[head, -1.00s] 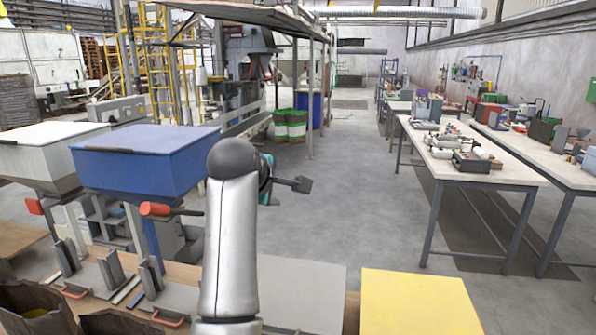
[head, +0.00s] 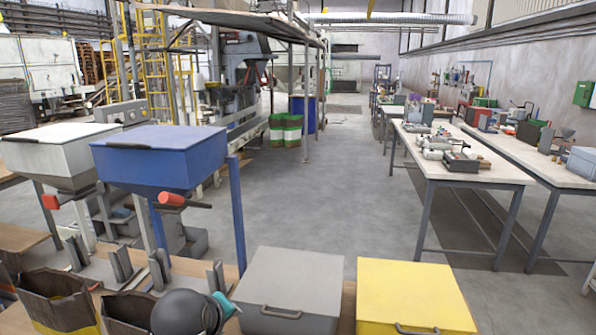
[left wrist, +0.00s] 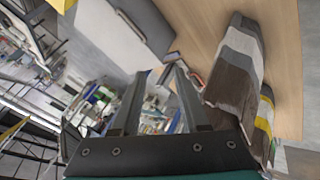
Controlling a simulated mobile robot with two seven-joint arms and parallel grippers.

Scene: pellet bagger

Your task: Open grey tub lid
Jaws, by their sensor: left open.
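The grey tub (head: 290,272) stands at the front of the bench in the head view, its flat lid down and a bar handle (head: 282,313) on its front side. In the left wrist view, a pale grey lid with a dark side, apparently the same tub (left wrist: 112,38), shows at upper left. My left gripper (head: 226,304) is low, just left of the tub's front, partly hidden by my own wrist. In the left wrist view its two fingers (left wrist: 160,72) are apart with nothing between them. The gripper is apart from the handle. My right gripper is not in view.
A yellow tub (head: 412,288) stands right of the grey one. Brown bags (head: 50,300) stand at front left; striped bags (left wrist: 240,70) show in the left wrist view. Blue (head: 160,155) and white (head: 62,150) hoppers rise behind. The floor beyond is clear.

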